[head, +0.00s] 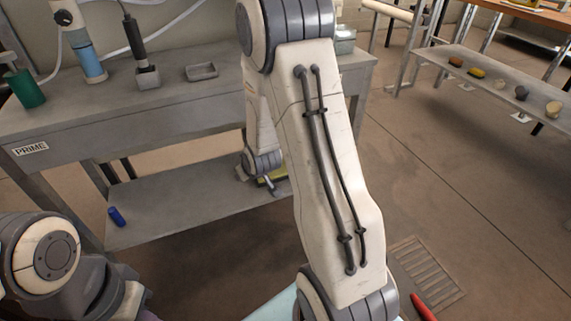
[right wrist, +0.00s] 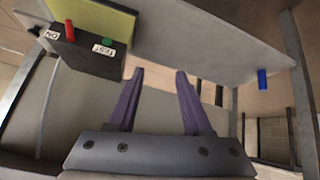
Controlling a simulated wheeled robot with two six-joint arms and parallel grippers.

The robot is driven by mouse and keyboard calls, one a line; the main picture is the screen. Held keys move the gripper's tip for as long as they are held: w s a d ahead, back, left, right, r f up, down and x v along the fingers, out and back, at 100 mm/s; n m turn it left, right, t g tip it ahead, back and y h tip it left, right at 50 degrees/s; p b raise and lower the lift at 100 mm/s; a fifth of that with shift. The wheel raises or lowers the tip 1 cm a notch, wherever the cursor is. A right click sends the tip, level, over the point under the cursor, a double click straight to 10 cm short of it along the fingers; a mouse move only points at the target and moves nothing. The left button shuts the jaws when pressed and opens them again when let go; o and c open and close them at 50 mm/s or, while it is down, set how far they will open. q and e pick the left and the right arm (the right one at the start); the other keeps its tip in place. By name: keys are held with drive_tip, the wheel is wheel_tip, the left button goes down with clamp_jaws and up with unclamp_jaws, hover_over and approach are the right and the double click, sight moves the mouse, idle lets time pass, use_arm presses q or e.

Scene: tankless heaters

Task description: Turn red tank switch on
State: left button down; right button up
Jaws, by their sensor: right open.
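A black box (right wrist: 85,50) with a yellow-green top panel (right wrist: 95,15) shows in the right wrist view, upside down on a grey shelf. A red switch (right wrist: 69,31) stands out of its face beside a label that appears to read ON. A green button (right wrist: 107,41) sits beside a TEST label. My right gripper (right wrist: 160,72) is open and empty, its two purple fingers apart, to the right of the box and not touching the switch. In the head view a yellow-green part (head: 272,180) shows on the lower shelf, mostly hidden behind my right wrist. My left gripper is out of view.
A grey bench marked PRIME (head: 50,140) has a lower shelf (head: 190,207) holding a blue cylinder (head: 116,217). Another shelf (head: 480,72) with small items is at right. The floor between is open.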

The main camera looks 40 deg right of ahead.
drive_tip(key=w+d+f+t+h, duration=0.2)
drive_tip(key=w+d+f+t, duration=0.2)
drive_tip(key=d+f, duration=0.4)
drive_tip(key=s+d+f+t+h, duration=0.35)
drive_tip(key=s+d+t, duration=0.2)
drive_tip(key=d, duration=0.25)
drive_tip(key=w+d+g+h+b, duration=0.1)
drive_tip(key=w+d+b, duration=0.2)
drive_tip(key=w, duration=0.5)
drive_tip(key=shift+w+d+r, duration=0.35)
drive_tip(key=shift+d+r, duration=0.1)
drive_tip(key=shift+d, duration=0.25)
clamp_jaws()
